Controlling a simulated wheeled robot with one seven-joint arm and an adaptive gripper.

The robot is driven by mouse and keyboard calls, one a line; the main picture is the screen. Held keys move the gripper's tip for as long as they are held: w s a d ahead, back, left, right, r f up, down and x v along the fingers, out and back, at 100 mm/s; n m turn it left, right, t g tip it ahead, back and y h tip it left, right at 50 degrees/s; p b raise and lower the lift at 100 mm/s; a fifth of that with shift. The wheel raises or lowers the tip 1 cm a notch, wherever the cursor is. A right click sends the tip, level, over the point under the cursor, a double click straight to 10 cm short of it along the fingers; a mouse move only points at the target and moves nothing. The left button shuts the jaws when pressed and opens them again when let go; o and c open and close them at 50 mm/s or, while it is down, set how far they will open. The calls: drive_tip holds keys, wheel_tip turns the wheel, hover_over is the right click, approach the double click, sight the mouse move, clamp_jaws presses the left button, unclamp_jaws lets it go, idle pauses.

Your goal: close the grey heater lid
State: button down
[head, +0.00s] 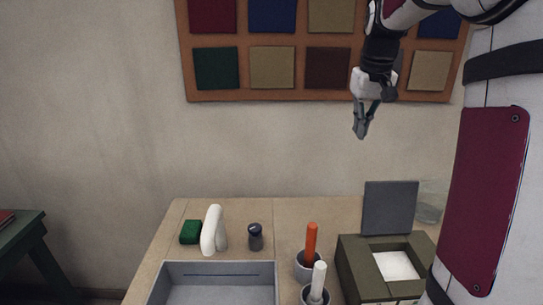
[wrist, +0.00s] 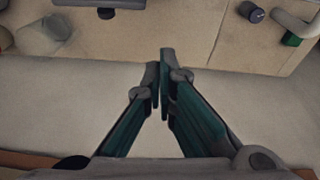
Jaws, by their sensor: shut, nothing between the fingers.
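The grey heater lid (head: 389,208) stands upright, open, at the back edge of the dark olive heater box (head: 358,262) on the right of the table. A white patch shows inside the box opening. In the wrist view a grey piece at the top edge (wrist: 115,3) may be the lid seen from above; I cannot tell for sure. My gripper (head: 361,133) hangs in the air in front of the wall, well above the lid and a little left of it. Its fingers are together and empty, which also shows in the wrist view (wrist: 161,85).
On the table (head: 285,215) stand a grey tray (head: 220,268), a white handle-shaped object (head: 213,230), a green block (head: 190,232), a dark jar (head: 255,237), and cups with an orange stick (head: 311,243) and a white stick (head: 318,280). A clear container (head: 430,205) is right of the lid. A swatch board (head: 320,97) hangs behind.

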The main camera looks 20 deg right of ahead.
drive_tip(key=w+d+f+m+g+b, duration=0.1)
drive_tip(key=d+f, duration=0.3)
drive_tip(key=d, duration=0.2)
drive_tip(key=w+d+f, duration=0.1)
drive_tip(key=d+f, duration=0.2)
drive_tip(key=d, duration=0.4)
wheel_tip(320, 180, down, 11)
drive_tip(key=shift+s+a+r+p, duration=0.3)
drive_tip(key=shift+s+r+p, duration=0.15)
drive_tip(key=shift+s+p, duration=0.2)
drive_tip(key=shift+s+a+r+p, duration=0.3)
drive_tip(key=shift+s+r+p, duration=0.15)
drive_tip(key=shift+s, duration=0.2)
